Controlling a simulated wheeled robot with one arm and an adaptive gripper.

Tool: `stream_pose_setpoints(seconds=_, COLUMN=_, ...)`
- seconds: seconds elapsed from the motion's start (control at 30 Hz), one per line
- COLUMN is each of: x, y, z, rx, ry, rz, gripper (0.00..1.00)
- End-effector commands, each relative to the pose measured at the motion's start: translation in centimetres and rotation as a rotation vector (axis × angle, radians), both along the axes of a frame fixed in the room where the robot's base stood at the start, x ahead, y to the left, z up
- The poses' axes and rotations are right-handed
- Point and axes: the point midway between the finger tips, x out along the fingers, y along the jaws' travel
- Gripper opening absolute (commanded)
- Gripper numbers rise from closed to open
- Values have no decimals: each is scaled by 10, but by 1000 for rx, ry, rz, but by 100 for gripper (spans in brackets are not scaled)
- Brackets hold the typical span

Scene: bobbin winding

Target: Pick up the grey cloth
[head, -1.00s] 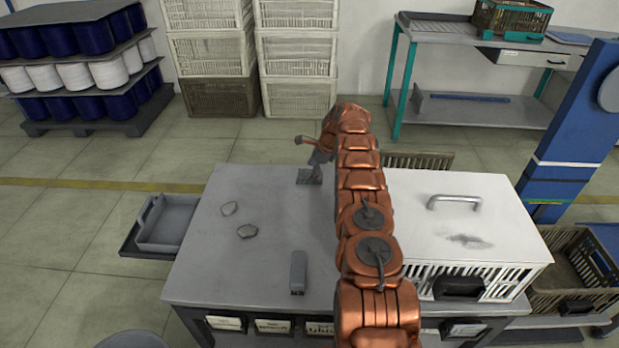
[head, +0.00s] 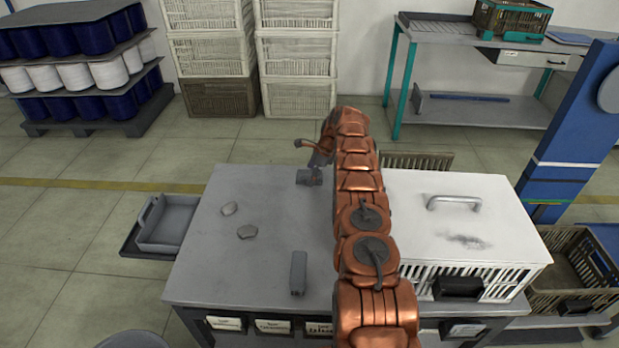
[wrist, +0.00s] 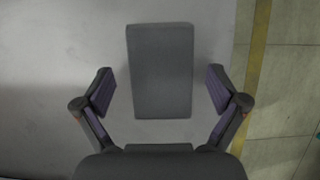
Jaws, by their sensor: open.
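The grey cloth (wrist: 160,70) looks like a neat folded rectangle lying flat on the grey tabletop in the wrist view. My gripper (wrist: 160,82) is open, with one finger to the left and one to the right of the cloth. Bare tabletop shows between each finger and the cloth, so neither touches it. In the head view a small grey piece, likely the cloth (head: 309,178), shows near the table's far edge, just below the end of my arm. My gripper is partly hidden there by the copper wrist.
A white slatted box with a handle (head: 475,235) stands right of my arm. A grey tray (head: 168,222) sits off the left edge. The table's left middle is mostly clear.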

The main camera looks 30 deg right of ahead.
Motion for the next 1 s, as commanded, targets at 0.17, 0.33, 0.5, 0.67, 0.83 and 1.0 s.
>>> stream_pose_setpoints(seconds=0.17, x=0, y=0, z=0, rx=0, ry=0, rz=1, gripper=95)
stream_pose_setpoints(seconds=0.33, x=0, y=0, z=0, rx=0, ry=0, rz=1, gripper=77)
stream_pose_setpoints(seconds=0.5, x=0, y=0, z=0, rx=0, ry=0, rz=1, gripper=59)
stream_pose_setpoints(seconds=0.67, x=0, y=0, z=0, rx=0, ry=0, rz=1, gripper=43)
stream_pose_setpoints(seconds=0.83, x=0, y=0, z=0, rx=0, ry=0, rz=1, gripper=36)
stream_pose_setpoints(seconds=1.0, x=0, y=0, z=0, rx=0, ry=0, rz=1, gripper=36)
